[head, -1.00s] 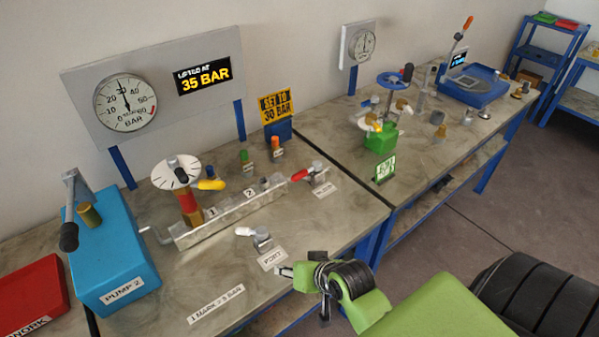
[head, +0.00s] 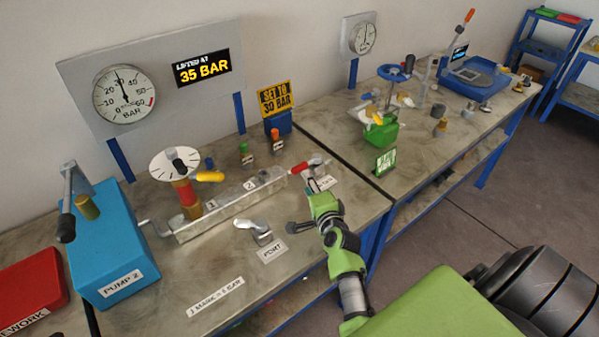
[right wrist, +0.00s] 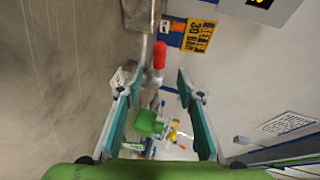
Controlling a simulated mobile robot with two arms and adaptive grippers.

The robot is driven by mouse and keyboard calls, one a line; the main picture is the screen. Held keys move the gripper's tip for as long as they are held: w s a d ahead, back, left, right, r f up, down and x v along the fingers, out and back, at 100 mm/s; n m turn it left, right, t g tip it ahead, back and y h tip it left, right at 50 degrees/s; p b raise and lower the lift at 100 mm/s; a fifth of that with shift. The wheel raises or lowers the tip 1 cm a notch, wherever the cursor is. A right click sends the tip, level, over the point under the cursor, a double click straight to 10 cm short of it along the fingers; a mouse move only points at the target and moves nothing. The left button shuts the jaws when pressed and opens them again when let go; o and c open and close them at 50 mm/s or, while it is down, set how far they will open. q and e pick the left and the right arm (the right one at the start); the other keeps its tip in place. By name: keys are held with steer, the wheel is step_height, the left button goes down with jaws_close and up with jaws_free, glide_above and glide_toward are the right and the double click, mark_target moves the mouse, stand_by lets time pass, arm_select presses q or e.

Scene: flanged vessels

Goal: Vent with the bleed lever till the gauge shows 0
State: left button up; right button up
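The red-handled lever (head: 300,168) stands on a small metal valve at the right end of the metal block, which I take to be the bleed lever; its label is partly hidden by my gripper. My right gripper (head: 313,180) is just in front of that valve. In the right wrist view, the gripper (right wrist: 155,80) is open, and the red handle (right wrist: 159,56) shows between and beyond its fingers, not visibly touched. The round gauge (head: 125,94) on the grey panel has its needle near 30. My left gripper is not in view.
A white-handled lever (head: 251,225) stands by the PORT label, left of my right arm. The metal block (head: 235,207) carries a white dial (head: 175,163) and a yellow handle. A blue pump (head: 105,245) stands at left. A green block (head: 380,133) is on the bench beyond.

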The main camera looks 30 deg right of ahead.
mark_target(300, 170)
steer(key=b+x, duration=0.2)
steer(key=x, duration=0.2)
steer(key=b+x, duration=0.3)
steer(key=x, duration=0.2)
steer(key=shift+w+d+f, duration=0.15)
steer(key=shift+w+f, duration=0.05)
steer(key=shift+f, duration=0.1)
steer(key=shift+w+d+b, duration=0.15)
steer(key=shift+w+b, duration=0.35)
steer(key=shift+w, duration=0.05)
jaws_close()
